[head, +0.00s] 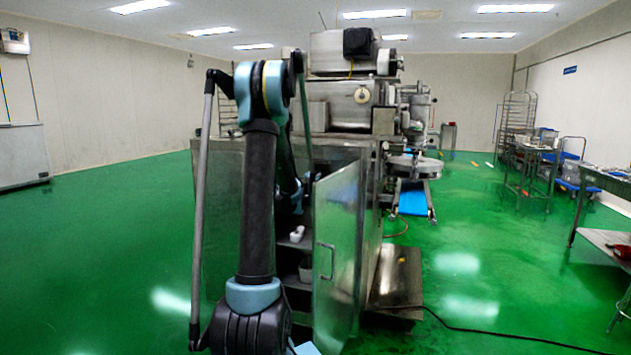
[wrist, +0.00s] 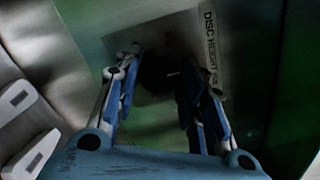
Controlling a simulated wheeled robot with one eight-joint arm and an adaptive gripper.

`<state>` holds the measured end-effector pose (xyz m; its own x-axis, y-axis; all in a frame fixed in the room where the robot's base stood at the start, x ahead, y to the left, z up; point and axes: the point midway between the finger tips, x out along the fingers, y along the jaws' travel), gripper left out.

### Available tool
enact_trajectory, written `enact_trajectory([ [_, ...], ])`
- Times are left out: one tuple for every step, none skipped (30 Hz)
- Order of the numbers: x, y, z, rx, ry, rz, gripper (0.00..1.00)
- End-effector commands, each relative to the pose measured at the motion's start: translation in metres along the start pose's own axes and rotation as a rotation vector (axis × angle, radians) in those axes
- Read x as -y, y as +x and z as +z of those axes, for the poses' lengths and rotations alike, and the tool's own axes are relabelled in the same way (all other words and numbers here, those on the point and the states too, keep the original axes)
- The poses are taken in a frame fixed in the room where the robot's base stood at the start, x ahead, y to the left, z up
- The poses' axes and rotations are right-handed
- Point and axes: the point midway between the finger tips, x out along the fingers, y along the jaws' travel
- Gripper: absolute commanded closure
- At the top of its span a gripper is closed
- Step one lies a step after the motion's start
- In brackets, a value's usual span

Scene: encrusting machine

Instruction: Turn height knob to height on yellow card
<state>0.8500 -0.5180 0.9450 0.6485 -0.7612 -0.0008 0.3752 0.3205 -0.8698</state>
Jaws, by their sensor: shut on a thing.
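The black round height knob (wrist: 160,70) shows in the wrist view, dark and with a short pale mark. It sits on a grey plate (wrist: 150,32) beside a label (wrist: 211,48) that reads "DISC HEIGHT" and a part I cannot read. My gripper (wrist: 158,85) has its blue-padded fingers on both sides of the knob and is shut on it. In the head view my arm reaches into the open cabinet of the machine, and the gripper and knob are hidden there. I cannot make out a yellow card or the knob's setting.
The cabinet door (head: 337,255) stands open just right of my arm. White slotted parts (wrist: 20,97) lie close on the left in the wrist view. A blue belt (head: 412,200) juts out right of the machine. The green floor (head: 480,270) on the right is mostly clear.

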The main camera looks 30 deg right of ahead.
Motion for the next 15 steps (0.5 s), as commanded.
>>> enact_trajectory([
  [-0.0019, -0.0010, 0.0013, 0.004, -0.001, 0.003, 0.86],
  [-0.0019, -0.0010, 0.0013, 0.004, -0.002, 0.003, 0.86],
  [-0.0020, -0.0011, 0.0014, 0.004, -0.003, 0.003, 0.86],
  [-0.0020, -0.0011, 0.0014, 0.004, -0.005, 0.003, 0.86],
  [-0.0021, -0.0011, 0.0015, 0.004, -0.006, 0.003, 0.86],
  [-0.0021, -0.0012, 0.0015, 0.004, -0.009, 0.003, 0.86],
  [-0.0021, -0.0012, 0.0015, 0.004, -0.011, 0.003, 0.86],
  [-0.0022, -0.0012, 0.0016, 0.005, -0.014, 0.003, 0.86],
  [-0.0022, -0.0013, 0.0016, 0.005, -0.019, 0.003, 0.86],
  [-0.0023, -0.0013, 0.0017, 0.005, -0.024, 0.003, 0.86],
  [-0.0023, -0.0013, 0.0017, 0.005, -0.030, 0.003, 0.86],
  [-0.0024, -0.0013, 0.0017, 0.005, -0.040, 0.003, 0.86],
  [-0.0024, -0.0014, 0.0018, 0.005, -0.047, 0.003, 0.86],
  [-0.0024, -0.0014, 0.0018, 0.005, -0.057, 0.003, 0.86],
  [-0.0025, -0.0014, 0.0018, 0.005, -0.074, 0.003, 0.86],
])
